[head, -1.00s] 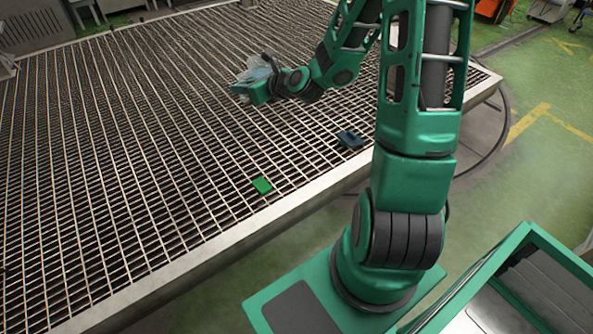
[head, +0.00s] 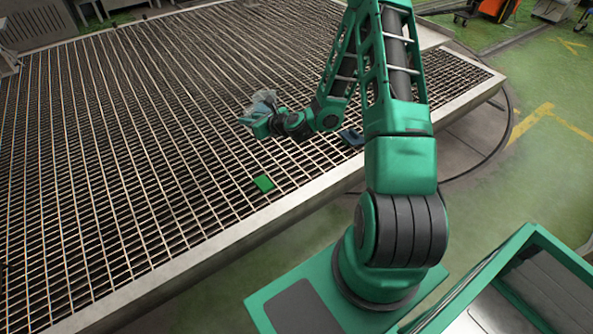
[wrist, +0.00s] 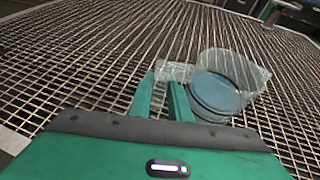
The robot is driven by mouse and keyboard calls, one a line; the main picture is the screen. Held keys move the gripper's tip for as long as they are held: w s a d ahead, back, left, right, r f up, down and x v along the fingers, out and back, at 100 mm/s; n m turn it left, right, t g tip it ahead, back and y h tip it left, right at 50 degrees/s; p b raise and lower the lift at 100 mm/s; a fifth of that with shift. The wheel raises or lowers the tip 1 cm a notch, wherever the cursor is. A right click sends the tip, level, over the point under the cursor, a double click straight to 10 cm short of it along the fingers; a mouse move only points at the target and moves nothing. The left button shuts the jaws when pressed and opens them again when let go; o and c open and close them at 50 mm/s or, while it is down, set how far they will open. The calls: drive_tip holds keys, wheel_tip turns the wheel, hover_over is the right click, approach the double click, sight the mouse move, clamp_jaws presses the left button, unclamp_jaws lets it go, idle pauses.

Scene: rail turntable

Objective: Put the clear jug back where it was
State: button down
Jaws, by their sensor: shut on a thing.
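The clear jug (wrist: 238,70) is see-through with a bluish round base. In the wrist view it lies tilted to the right of the fingers, its handle (wrist: 174,71) between the fingertips. My gripper (wrist: 160,88) is shut on the handle. In the head view the jug (head: 264,99) shows small and pale at my gripper (head: 252,117), over the grating. I cannot tell how high it is above the grating.
The metal grating (head: 130,170) is wide and mostly bare, with a pale metal rim (head: 215,243) along its front. A dark cable (head: 507,125) loops on the green floor to the right.

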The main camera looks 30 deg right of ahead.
drive_tip(key=s+d+f+m+h, duration=0.1)
drive_tip(key=s+f+h, duration=0.15)
drive_tip(key=f, duration=0.75)
drive_tip(key=s+d+f+m+h, duration=0.1)
drive_tip(key=s+d+f+m, duration=0.15)
drive_tip(key=f, duration=0.85)
drive_tip(key=shift+n+t+y, duration=0.25)
drive_tip(key=shift+n+t, duration=0.05)
drive_tip(key=shift+n, duration=0.15)
drive_tip(key=shift+w+d+f, duration=0.9)
drive_tip(key=shift+d+f, duration=0.55)
drive_tip(key=shift+f, duration=0.35)
drive_tip(key=shift+w+d+f, duration=0.85)
drive_tip(key=shift+d+f, duration=0.65)
drive_tip(key=shift+f, duration=0.25)
drive_tip(key=shift+w+d+f, duration=0.9)
drive_tip(key=shift+d+f, duration=0.55)
drive_tip(key=shift+f, duration=0.35)
drive_tip(key=c, duration=1.6)
unclamp_jaws()
drive_tip(key=shift+f, duration=0.1)
drive_tip(key=shift+c, duration=0.2)
